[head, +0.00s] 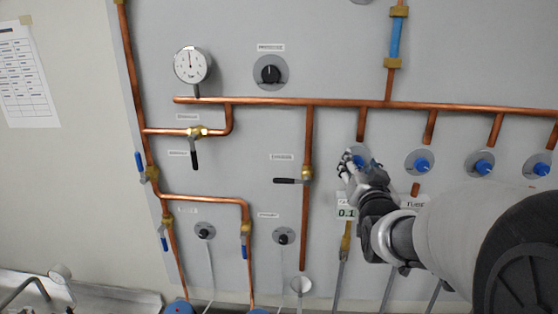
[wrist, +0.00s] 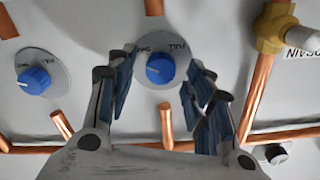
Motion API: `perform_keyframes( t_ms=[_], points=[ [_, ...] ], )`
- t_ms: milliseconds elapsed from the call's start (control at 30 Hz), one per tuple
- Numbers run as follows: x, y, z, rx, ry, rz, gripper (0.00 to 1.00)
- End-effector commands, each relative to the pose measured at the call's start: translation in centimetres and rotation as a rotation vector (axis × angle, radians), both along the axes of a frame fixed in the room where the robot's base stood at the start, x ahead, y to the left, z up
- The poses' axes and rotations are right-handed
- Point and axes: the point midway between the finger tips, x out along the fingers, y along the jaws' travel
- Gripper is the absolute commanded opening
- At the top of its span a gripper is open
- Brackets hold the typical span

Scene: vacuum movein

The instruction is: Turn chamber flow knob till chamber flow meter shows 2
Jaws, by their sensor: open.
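A blue knob (head: 362,161) on a round grey plate is on the wall panel, partly hidden by my gripper (head: 347,162) in the head view. In the wrist view the blue knob (wrist: 160,68) shows between the fingers of my open gripper (wrist: 162,60). The fingers stand on either side of it, and I cannot tell whether they touch it.
More blue knobs (head: 422,164) (head: 484,167) sit in a row to the right; one shows left in the wrist view (wrist: 34,80). Copper pipes (head: 340,102) run above and left. A dial gauge (head: 191,64), a black knob (head: 270,74) and lever valves (head: 294,180) are to the left.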

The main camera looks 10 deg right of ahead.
Motion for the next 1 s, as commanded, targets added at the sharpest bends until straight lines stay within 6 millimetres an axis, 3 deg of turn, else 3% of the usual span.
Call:
perform_keyframes(
  t_ms=[333,1000],
  points=[
    [0.31,-0.08,-0.02,0.000,0.001,0.000,0.47],
    [0.28,-0.08,-0.01,0.000,0.000,0.000,0.04]
  ],
)
